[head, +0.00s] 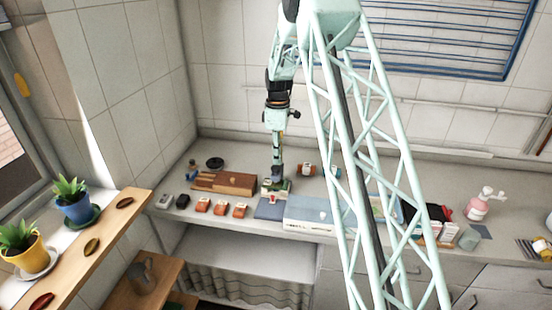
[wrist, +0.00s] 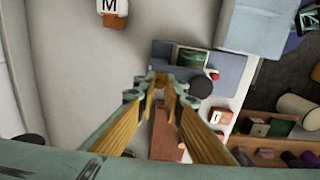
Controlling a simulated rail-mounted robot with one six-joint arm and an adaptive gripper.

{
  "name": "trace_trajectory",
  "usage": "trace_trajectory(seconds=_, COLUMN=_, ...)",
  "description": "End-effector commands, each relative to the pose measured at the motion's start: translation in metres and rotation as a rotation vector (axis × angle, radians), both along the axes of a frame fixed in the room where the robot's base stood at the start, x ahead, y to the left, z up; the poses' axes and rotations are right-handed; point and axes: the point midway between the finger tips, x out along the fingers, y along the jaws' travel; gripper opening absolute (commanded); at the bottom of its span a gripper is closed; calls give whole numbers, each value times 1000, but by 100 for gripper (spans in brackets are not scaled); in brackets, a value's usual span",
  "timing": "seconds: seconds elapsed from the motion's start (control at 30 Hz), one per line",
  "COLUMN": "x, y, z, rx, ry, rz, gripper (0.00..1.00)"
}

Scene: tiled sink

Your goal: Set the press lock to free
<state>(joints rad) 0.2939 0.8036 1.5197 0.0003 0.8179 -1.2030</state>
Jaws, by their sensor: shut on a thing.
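Beyond the tips in the wrist view are a blue-grey pad with a green plate (wrist: 192,57), a red knob (wrist: 214,76) and a dark round piece (wrist: 200,88).
Several small orange blocks (head: 221,207) line the counter's front edge. A blue-grey pad (head: 268,209) and a white box (head: 308,214) are at the front right. Orange-banded jars (head: 307,170) lie behind.

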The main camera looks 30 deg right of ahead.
Motion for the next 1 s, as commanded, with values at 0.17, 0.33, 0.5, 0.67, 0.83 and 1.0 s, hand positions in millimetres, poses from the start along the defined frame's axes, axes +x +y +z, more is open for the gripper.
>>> trace_trajectory(seconds=0.17, x=-10, y=-12, z=-1, rx=0, ry=0, rz=-2, gripper=0)
trace_trajectory(seconds=0.33, x=-11, y=-13, z=0, rx=0, ry=1, rz=-1, gripper=0)
trace_trajectory(seconds=0.5, x=-11, y=-13, z=0, rx=0, ry=1, rz=-1, gripper=14)
trace_trajectory(seconds=0.67, x=-10, y=-13, z=0, rx=0, ry=1, rz=-1, gripper=23)
trace_trajectory(seconds=0.83, x=-10, y=-13, z=0, rx=0, ry=1, rz=-1, gripper=23)
trace_trajectory(seconds=1.0, x=-10, y=-13, z=2, rx=0, ry=0, rz=-1, gripper=23)
